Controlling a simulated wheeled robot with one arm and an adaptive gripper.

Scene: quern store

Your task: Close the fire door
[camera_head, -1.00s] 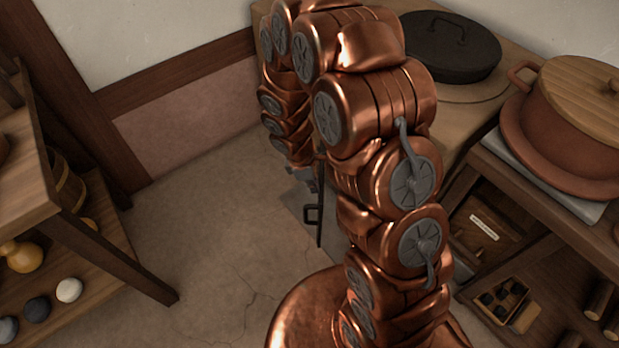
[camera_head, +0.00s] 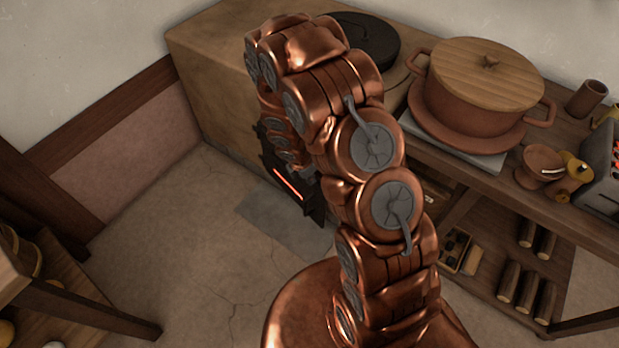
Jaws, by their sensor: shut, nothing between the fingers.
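The stove (camera_head: 215,110) is a tan block against the wall, with a black iron fire door (camera_head: 313,205) low on its front. A narrow orange glow (camera_head: 288,184) shows at the dark ironwork. How far the door stands from its frame is hard to tell, as my arm covers much of it. My gripper (camera_head: 309,178) is mostly hidden behind my copper arm; a small grey part shows right beside the door. It is shut and empty. I cannot tell whether it touches the door.
A black lidded pan (camera_head: 358,40) sits on the stove. To the right, a wooden bench holds a large lidded pot (camera_head: 475,105), with logs (camera_head: 525,285) below. A wooden shelf (camera_head: 80,300) stands at lower left. The floor (camera_head: 185,250) between is clear, with a grey slab (camera_head: 290,225) before the stove.

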